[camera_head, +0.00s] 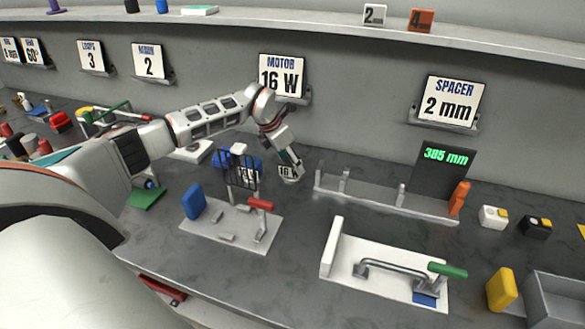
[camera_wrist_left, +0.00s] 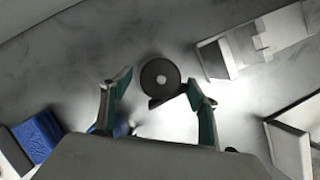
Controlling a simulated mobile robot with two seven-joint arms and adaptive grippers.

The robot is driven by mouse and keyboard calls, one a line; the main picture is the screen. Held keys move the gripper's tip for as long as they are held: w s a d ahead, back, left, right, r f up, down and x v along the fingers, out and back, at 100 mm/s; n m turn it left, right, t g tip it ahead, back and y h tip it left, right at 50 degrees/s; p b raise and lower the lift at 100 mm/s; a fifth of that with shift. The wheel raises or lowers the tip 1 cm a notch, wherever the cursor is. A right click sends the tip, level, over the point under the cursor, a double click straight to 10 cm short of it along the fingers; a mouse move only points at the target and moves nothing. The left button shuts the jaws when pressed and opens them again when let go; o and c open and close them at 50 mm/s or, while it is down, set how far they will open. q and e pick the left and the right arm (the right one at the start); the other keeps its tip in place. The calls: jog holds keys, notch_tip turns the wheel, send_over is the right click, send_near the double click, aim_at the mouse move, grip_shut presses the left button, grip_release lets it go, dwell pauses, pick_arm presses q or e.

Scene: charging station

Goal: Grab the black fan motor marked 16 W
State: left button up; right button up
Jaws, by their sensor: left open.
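My left gripper (camera_head: 291,163) reaches down over the middle of the bench, below the wall sign reading MOTOR 16 W (camera_head: 281,77). A small white tag marked 16 W (camera_head: 288,172) shows right at its fingertips. In the left wrist view my left gripper (camera_wrist_left: 158,80) is open, with green-padded fingers apart. The black round fan motor (camera_wrist_left: 160,74) lies ahead, between the two fingertips in the picture. I see no contact with either finger. In the head view the motor's body is mostly hidden by the gripper. My right gripper is not in view.
A dark wire grille and blue parts (camera_head: 224,160) stand just left of the gripper. A fixture plate with a red handle (camera_head: 261,205) lies in front. A grey rail fixture (camera_head: 380,199) is to the right. A green-handled fixture (camera_head: 447,270) stands at front right.

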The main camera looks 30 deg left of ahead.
pick_arm(q)
jog(key=shift+w+f, duration=0.15)
jog(key=shift+f, duration=0.45)
jog(key=c, duration=1.4)
jog(key=shift+r, duration=0.1)
